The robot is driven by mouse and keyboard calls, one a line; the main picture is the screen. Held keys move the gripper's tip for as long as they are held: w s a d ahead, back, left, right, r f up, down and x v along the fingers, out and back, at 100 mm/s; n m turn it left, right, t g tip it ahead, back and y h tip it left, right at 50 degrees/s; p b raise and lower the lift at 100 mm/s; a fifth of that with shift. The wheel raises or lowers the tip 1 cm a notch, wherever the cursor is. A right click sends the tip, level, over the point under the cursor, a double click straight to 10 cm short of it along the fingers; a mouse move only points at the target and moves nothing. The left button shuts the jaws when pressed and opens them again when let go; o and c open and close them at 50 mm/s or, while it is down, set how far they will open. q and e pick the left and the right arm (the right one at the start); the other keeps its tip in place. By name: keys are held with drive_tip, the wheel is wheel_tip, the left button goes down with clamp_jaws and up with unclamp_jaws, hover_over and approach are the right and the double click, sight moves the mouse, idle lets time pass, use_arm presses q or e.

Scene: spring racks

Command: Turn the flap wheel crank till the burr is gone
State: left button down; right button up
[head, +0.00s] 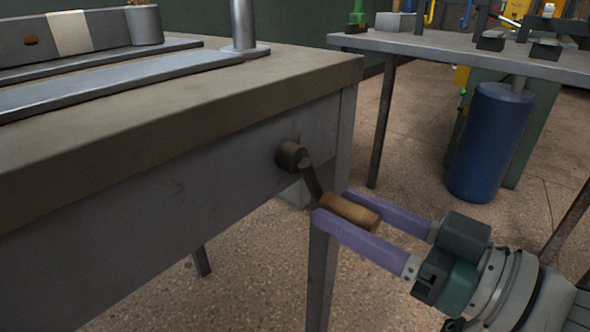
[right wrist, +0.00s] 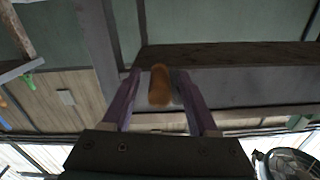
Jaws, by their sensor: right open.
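The crank (head: 312,178) comes out of the front panel of the workbench at a dark round hub (head: 291,156). Its dark arm slants down to the right and ends in a wooden handle (head: 350,212). My right gripper (head: 332,205) is open, with its two purple fingers on either side of the handle. In the right wrist view the handle (right wrist: 160,86) stands between the fingers, with a gap visible on both sides. The flap wheel and the burr cannot be made out. My left gripper is not in view.
The workbench (head: 170,125) fills the left, with metal rails (head: 120,82) and a post (head: 243,30) on top. A second table (head: 450,48) with tools stands at the back right, near a blue cylinder (head: 490,142). Floor is clear between them.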

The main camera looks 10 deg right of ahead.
drive_tip(key=shift+x, duration=0.8)
drive_tip(key=shift+s, duration=0.1)
clamp_jaws()
idle(0.8)
